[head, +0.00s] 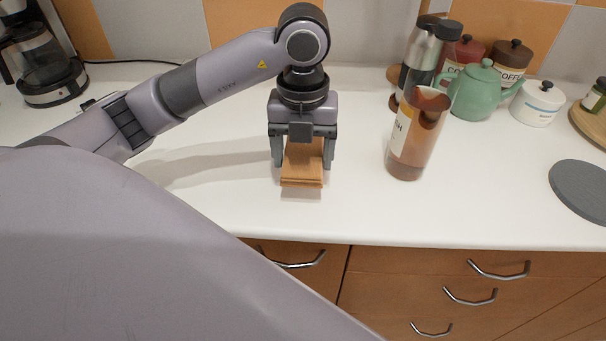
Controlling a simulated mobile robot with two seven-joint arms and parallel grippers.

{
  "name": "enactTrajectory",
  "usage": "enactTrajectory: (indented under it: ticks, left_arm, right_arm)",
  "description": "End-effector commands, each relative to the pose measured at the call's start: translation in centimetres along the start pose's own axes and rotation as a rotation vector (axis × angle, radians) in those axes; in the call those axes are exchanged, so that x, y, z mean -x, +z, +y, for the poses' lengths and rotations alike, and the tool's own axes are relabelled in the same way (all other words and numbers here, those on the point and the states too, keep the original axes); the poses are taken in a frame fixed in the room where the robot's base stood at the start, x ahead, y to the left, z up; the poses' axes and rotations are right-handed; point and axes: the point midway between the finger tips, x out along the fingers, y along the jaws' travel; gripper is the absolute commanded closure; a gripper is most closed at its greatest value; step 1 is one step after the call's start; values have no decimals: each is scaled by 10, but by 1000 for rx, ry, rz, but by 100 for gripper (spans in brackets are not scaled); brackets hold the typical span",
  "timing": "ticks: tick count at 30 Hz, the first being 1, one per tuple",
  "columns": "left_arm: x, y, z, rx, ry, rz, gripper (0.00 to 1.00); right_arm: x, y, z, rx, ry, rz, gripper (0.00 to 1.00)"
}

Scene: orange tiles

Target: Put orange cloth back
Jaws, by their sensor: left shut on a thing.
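The orange cloth (302,165) is a folded orange-brown rectangle in the head view, at the middle of the white counter. My left gripper (303,160) points down over it, with one finger on each side of the cloth, and is shut on it. The cloth's upper part is hidden behind the gripper body. I cannot tell whether its lower edge touches the counter. My right gripper is not in view.
A brown bottle (416,140) stands right of the gripper. Behind it are a steel flask (422,58), canisters and a green teapot (476,92). A grey round mat (583,188) lies at right, a coffee maker (45,65) at far left. The counter (215,210) is clear near its front edge.

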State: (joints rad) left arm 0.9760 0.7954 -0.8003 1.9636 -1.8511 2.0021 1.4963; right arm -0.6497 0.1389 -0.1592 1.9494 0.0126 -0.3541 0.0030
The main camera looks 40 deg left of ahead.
Motion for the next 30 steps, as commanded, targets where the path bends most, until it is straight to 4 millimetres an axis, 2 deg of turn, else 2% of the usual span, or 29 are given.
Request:
enactTrajectory:
  ticks: [8, 13, 24, 25, 27, 30]
  left_arm:
    - [-21, 0, 0, 0, 0, 2, 55]
    - [-45, 0, 1, 2, 2, 2, 55]
    - [-52, 0, 0, 1, -1, -1, 55]
    - [-51, 0, 0, 1, -1, -1, 23]
    - [-50, 0, 0, 1, -1, -1, 1]
    - [-50, 0, 0, 1, -1, -1, 1]
  right_arm:
    - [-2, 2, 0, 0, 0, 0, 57]
    - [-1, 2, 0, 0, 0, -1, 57]
    - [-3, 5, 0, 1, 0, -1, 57]
    - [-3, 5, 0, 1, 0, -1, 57]
    - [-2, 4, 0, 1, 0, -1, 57]
    - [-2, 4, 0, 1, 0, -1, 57]
